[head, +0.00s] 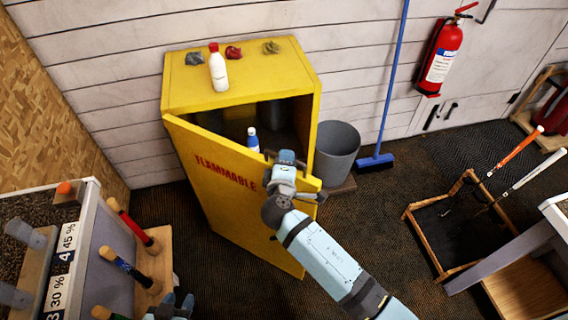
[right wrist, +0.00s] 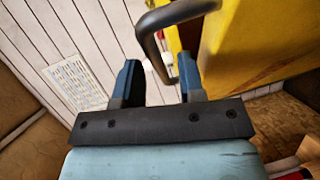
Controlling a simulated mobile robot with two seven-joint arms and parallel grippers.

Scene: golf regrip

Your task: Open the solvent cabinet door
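The yellow solvent cabinet (head: 240,95) stands against the back wall. Its door (head: 215,185), marked FLAMMABLE, is partly open and swung outward, and the dark inside shows behind it. My right gripper (head: 286,160) is at the free edge of the door, near its top. In the right wrist view the black door handle (right wrist: 150,48) runs between and beyond the two fingers of this gripper (right wrist: 160,85). The fingers are apart, not visibly clamped on the handle. My left gripper (head: 176,302) is low at the bottom edge, with its fingertips apart and nothing seen between them.
A white bottle with a red cap (head: 218,70) and crumpled cloths stand on top. A grey bin (head: 336,150) and blue broom (head: 376,161) are to the right. A rack with grips (head: 150,260) is at lower left.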

